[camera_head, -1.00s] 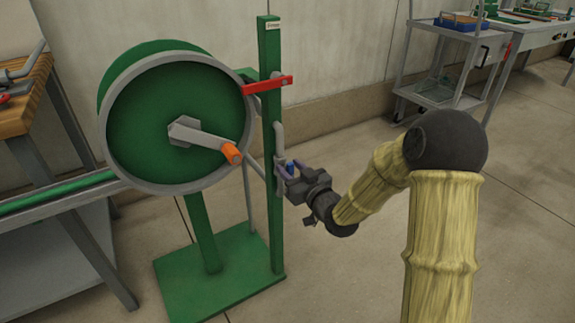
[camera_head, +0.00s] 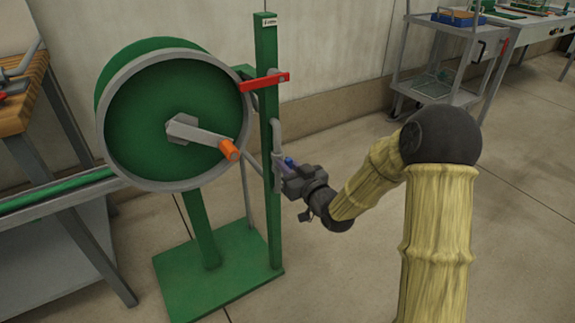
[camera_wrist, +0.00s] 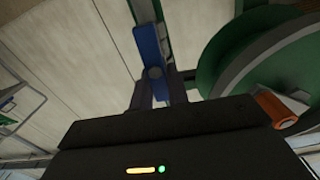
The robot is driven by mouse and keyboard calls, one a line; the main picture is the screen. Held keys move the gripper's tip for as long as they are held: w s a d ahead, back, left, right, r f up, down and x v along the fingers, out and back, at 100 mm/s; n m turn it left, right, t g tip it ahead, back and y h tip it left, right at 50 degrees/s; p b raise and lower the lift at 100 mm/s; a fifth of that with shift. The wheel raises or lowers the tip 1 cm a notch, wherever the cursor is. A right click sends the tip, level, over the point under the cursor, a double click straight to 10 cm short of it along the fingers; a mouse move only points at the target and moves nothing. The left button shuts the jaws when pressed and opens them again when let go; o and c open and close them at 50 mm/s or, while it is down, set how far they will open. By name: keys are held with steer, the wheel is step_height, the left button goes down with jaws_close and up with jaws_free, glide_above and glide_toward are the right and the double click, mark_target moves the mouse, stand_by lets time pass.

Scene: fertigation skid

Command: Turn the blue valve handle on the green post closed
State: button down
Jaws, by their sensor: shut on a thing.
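The green post (camera_head: 265,110) stands upright on a green base plate, with a grey pipe along its side. The blue valve handle (camera_wrist: 151,48) shows in the wrist view as a blue bar running lengthwise between my fingers; in the head view only a small blue bit (camera_head: 290,161) shows at the post. My gripper (camera_head: 285,170) is at the post's right side, shut on the blue handle. In the wrist view my gripper's fingers (camera_wrist: 155,92) lie on both sides of the handle's near part. The valve body is mostly hidden by my gripper.
A green hose reel (camera_head: 165,120) with an orange-gripped crank (camera_head: 229,150) stands close left of the post. A red lever (camera_head: 265,82) sticks out higher on the post. A grey cart (camera_head: 445,60) stands at the back right.

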steer(key=m+p, duration=0.2)
steer(key=m, duration=0.1)
steer(key=m+p, duration=0.1)
steer(key=shift+w+d, duration=0.2)
steer(key=shift+d, duration=0.1)
steer(key=shift+w+d+f+m+p, duration=0.1)
steer(key=shift+d+f+m+p, duration=0.2)
steer(key=shift+m+p, duration=1.6)
steer(key=shift+w+d+f+m+p, duration=0.15)
steer(key=shift+f+m+p, duration=0.2)
steer(key=shift+m+p, duration=1.5)
steer(key=shift+w+d+f+m+p, duration=0.1)
steer(key=shift+f+m+p, duration=0.55)
steer(key=shift+m, duration=2.2)
steer(key=shift+r, duration=0.25)
steer(key=c, duration=1.4)
jaws_free()
steer(key=shift+o, duration=0.2)
steer(key=shift+p, duration=0.3)
